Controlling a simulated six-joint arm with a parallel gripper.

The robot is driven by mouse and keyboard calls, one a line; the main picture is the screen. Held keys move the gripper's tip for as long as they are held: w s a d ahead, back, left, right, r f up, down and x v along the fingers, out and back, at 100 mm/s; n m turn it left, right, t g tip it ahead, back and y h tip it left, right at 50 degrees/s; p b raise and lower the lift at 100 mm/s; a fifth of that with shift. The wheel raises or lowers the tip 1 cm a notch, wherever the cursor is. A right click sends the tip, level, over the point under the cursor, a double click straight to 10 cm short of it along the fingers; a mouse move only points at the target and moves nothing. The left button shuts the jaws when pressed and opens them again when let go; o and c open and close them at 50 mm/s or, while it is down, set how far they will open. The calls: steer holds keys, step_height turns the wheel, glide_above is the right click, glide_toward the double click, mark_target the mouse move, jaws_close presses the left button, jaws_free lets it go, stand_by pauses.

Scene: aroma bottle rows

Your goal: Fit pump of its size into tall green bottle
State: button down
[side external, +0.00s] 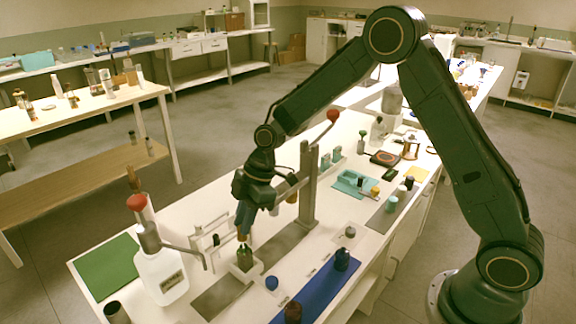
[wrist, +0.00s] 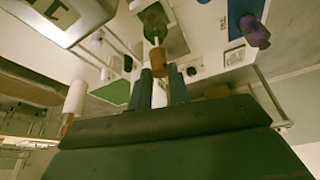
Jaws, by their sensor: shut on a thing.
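The tall green bottle (side external: 244,259) stands in a white holder (side external: 236,271) on the bench's grey strip. Its green body also shows at the top of the wrist view (wrist: 154,20). My gripper (side external: 243,226) is directly above it, pointing down, shut on a pump with an amber collar (wrist: 157,63). In the wrist view, a thin pale tube runs from the collar to the bottle's mouth. I cannot tell whether the tube's end is inside the neck. The collar (side external: 242,238) appears just above the bottle in the side view. The fingers hide most of the pump head.
A large white bottle with a red-topped pump (side external: 162,275) stands to the left, beside a green mat (side external: 106,268). A grey post (side external: 308,185) rises close behind my gripper. A blue mat (side external: 318,290) at the front right carries a dark blue bottle (side external: 342,260) and a brown one.

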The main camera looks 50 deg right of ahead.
steer(key=shift+f, duration=1.6)
stand_by(1.8)
steer(key=c, duration=0.8)
jaws_free()
steer(key=shift+c, duration=0.2)
steer(key=shift+r, duration=0.15)
steer(key=shift+r, duration=3.35)
